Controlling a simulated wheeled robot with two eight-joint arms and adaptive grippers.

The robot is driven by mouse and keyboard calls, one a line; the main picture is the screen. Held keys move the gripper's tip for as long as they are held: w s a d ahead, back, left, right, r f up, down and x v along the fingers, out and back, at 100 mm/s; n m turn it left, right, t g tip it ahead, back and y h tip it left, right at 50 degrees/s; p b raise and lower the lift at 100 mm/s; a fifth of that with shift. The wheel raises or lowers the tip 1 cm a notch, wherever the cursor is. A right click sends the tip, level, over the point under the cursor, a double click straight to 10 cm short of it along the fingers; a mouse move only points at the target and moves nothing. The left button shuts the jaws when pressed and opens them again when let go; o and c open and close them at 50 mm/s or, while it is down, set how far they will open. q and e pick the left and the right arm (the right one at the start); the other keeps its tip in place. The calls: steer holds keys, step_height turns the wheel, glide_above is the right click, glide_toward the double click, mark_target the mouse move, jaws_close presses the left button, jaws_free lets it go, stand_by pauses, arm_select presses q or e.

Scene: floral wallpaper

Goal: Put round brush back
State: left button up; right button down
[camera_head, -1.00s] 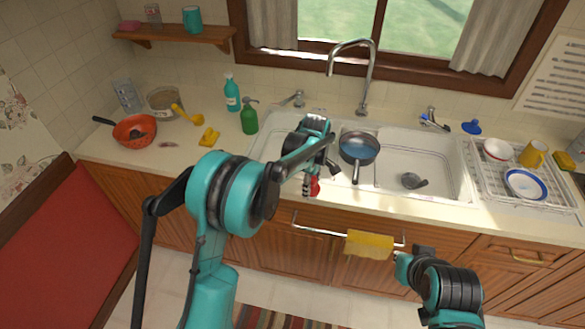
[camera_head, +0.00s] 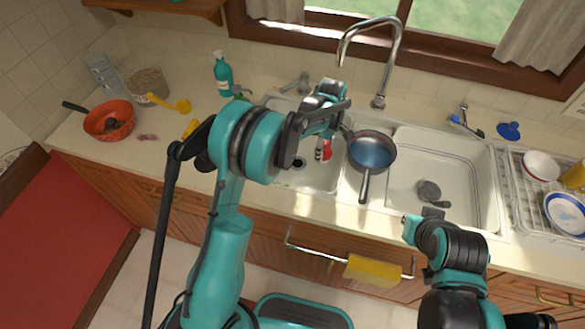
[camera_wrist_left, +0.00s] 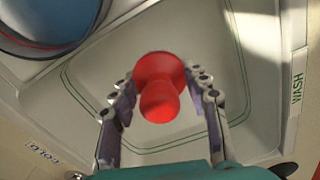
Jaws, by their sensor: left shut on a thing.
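The red round thing (camera_wrist_left: 160,95), which I take to be the round brush, shows from above in the left wrist view, with a wide round end and a narrower knob. My left gripper (camera_wrist_left: 165,108) is shut on it, one finger at each side. In the head view my left gripper (camera_head: 325,143) holds the red thing (camera_head: 327,150) over the left sink basin (camera_head: 312,178). Whether it touches the basin floor cannot be told. My right gripper (camera_head: 433,211) is near the counter's front edge below the right basin, and its fingers are unclear.
A dark pan (camera_head: 371,151) sits between the basins, close right of my left gripper. A dark utensil (camera_head: 429,190) lies in the right basin (camera_head: 466,195). The tall faucet (camera_head: 379,75) rises behind. A dish rack (camera_head: 535,215) stands right, a red-orange colander (camera_head: 108,120) left.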

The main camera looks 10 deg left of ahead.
arm_select(q)
steer(key=shift+a+f+b, duration=0.15)
steer(key=shift+f+b, duration=0.15)
steer(key=shift+f, duration=0.6)
steer(key=a+f+b, duration=0.1)
steer(key=a+f, duration=0.1)
steer(key=a, duration=0.1)
steer(key=s+a+f+b, duration=0.1)
steer(key=a+f, duration=0.1)
steer(key=a, duration=0.2)
steer(key=a+f+b, duration=0.1)
steer(key=a+f, duration=0.2)
steer(key=a, duration=0.1)
steer(key=shift+s+a, duration=0.1)
steer(key=shift+s, duration=0.1)
step_height(320, 180, down, 4)
steer(key=shift+f+b, duration=0.1)
steer(key=shift+b, duration=0.65)
steer(key=o, duration=1.2)
steer(key=shift+o, duration=0.2)
